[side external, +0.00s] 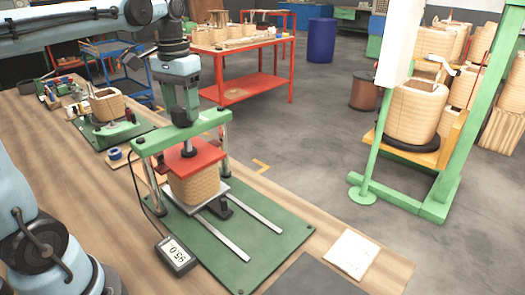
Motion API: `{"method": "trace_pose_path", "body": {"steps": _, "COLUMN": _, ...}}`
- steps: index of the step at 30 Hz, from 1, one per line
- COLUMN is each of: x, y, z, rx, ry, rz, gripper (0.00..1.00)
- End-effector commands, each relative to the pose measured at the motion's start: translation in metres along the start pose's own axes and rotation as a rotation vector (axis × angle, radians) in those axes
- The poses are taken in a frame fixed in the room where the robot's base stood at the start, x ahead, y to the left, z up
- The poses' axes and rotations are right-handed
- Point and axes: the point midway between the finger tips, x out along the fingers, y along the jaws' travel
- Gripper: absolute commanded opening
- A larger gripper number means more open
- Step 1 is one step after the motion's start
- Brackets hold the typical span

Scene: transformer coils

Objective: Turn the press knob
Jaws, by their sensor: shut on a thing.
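The press has a green frame (214,120) on a green base plate (270,235). Its red pressing plate (183,158) sits on top of a tan wound coil (194,186), on a light plate with two metal rails. My gripper (185,122) points down at the middle of the press's top crossbar and is shut on the press knob there. The knob itself is hidden by the gripper. A small display box (175,254) at the front of the base is wired to the press and reads what looks like 95.0.
Another coil (107,105) stands on a green fixture to the left, near a blue tape roll (115,154). A white paper (351,254) lies at the table's right edge. A green stand (440,185) with coils stands on the floor.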

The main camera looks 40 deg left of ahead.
Motion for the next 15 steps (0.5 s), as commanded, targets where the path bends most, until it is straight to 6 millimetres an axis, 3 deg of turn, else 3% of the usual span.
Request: {"method": "trace_pose_path", "body": {"steps": 15, "x": -0.0006, "y": 0.0000, "z": 0.0000, "rx": -0.492, "ry": 0.000, "rz": 0.000, "gripper": 0.24}}
